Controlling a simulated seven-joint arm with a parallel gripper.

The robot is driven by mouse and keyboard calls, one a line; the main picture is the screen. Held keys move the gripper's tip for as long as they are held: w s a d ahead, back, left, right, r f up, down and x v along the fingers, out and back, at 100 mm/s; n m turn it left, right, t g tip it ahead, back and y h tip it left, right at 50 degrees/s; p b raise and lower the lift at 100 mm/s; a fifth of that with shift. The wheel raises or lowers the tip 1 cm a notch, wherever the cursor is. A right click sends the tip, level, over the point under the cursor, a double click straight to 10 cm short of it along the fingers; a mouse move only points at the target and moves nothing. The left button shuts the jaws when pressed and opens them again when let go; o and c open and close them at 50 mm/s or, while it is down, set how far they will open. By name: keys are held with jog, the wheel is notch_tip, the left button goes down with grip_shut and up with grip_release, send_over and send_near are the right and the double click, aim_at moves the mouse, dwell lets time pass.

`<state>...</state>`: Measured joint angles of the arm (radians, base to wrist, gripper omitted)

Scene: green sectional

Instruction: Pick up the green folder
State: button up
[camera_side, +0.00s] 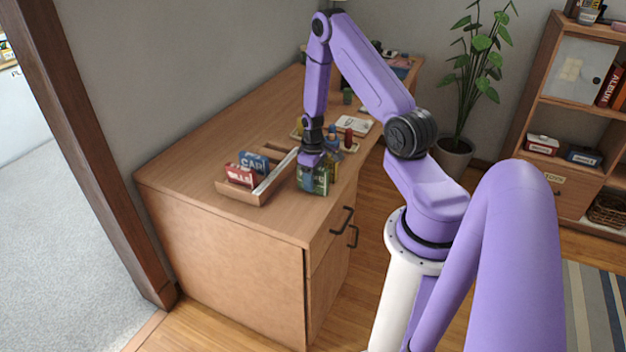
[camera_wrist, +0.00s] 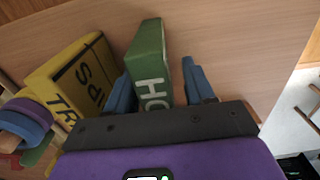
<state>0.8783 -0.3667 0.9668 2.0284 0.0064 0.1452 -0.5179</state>
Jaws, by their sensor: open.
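The green folder (camera_wrist: 148,52) has white letters, partly hidden, beginning "HO". It stands on the wooden desk, and its green side also shows in the side view (camera_side: 322,181) near the desk's right edge. My gripper (camera_wrist: 158,78) is open, with one blue finger on each side of the folder in the wrist view. A thin gap shows on the right side; contact on the left cannot be told. In the side view my gripper (camera_side: 308,180) is low over the desk at the folder, hiding part of it.
A wooden holder (camera_side: 238,194) with a red folder (camera_side: 240,175) and a blue folder (camera_side: 254,162) stands left of my gripper. Small items crowd behind; the desk's front corner is clear.

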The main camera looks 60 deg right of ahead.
grip_shut()
jog(key=shift+r, duration=0.15)
notch_tip(320, 180, up, 9)
jog(key=shift+f, duration=0.1)
jog(key=shift+w+r, duration=0.15)
jog(key=shift+r, duration=0.15)
jog(key=shift+w+d+r, duration=0.1)
jog(key=shift+w+d, duration=0.05)
jog(key=shift+w, duration=0.15)
jog(key=w+d, duration=0.3)
jog(key=w, duration=1.5)
jog(key=shift+r, duration=0.25)
